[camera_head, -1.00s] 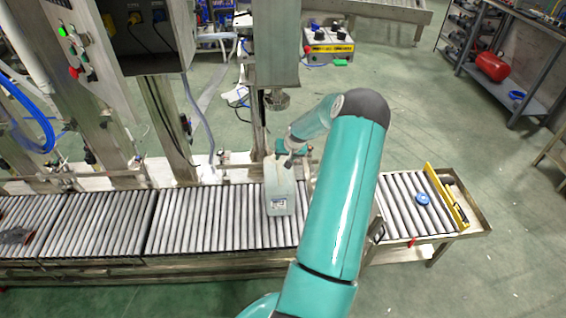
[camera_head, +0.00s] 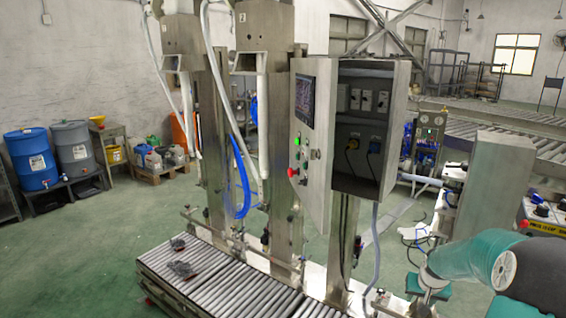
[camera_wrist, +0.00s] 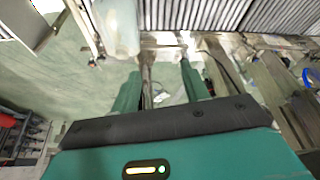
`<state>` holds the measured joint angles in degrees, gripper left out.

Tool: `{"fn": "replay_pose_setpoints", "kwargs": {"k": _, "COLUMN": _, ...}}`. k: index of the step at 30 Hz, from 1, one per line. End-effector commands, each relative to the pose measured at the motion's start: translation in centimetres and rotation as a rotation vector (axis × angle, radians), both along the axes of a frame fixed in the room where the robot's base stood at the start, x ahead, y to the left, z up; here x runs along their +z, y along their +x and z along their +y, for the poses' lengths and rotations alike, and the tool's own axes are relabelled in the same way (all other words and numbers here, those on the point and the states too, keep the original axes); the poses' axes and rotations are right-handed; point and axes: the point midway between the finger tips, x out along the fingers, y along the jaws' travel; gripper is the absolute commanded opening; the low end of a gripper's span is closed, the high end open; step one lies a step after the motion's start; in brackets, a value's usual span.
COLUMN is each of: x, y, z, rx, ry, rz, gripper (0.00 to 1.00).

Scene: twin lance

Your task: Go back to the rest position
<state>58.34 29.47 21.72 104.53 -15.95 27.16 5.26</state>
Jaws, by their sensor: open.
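My gripper (camera_wrist: 160,70) shows in the wrist view with its two teal fingers apart and nothing between them. A pale translucent jug (camera_wrist: 116,26) is at the top of the wrist view, ahead and left of the fingers and apart from them. In the head view my teal arm is at the lower right corner; the jug is not visible there, and the gripper cannot be made out clearly.
The roller conveyor (camera_head: 235,290) runs along the bottom of the head view, with dark pieces on its far end. A control cabinet (camera_head: 362,130) and metal columns stand behind it. Green floor (camera_head: 90,240) is clear at left.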

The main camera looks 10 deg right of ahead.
Motion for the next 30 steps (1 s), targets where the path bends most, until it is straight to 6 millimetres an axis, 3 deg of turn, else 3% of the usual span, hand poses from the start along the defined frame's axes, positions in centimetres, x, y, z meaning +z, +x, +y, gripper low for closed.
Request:
{"fn": "replay_pose_setpoints", "kwargs": {"k": 1, "x": 2.1, "y": 0.4, "z": 2.4, "rx": 0.037, "ry": -0.023, "rz": 0.009, "gripper": 0.45}}
{"fn": "replay_pose_setpoints", "kwargs": {"k": 7, "x": 8.2, "y": 0.1, "z": 10.3, "rx": 0.139, "ry": -0.083, "rz": 0.037, "gripper": 0.45}}
{"fn": "replay_pose_setpoints", "kwargs": {"k": 14, "x": 14.0, "y": -2.5, "z": 19.2, "rx": 0.243, "ry": -0.129, "rz": 0.036, "gripper": 0.45}}
{"fn": "replay_pose_setpoints", "kwargs": {"k": 21, "x": 18.3, "y": -7.4, "z": 27.5, "rx": 0.345, "ry": -0.143, "rz": 0.003, "gripper": 0.45}}
{"fn": "replay_pose_setpoints", "kwargs": {"k": 30, "x": 20.7, "y": -15.3, "z": 35.5, "rx": 0.488, "ry": -0.100, "rz": -0.069, "gripper": 0.45}}
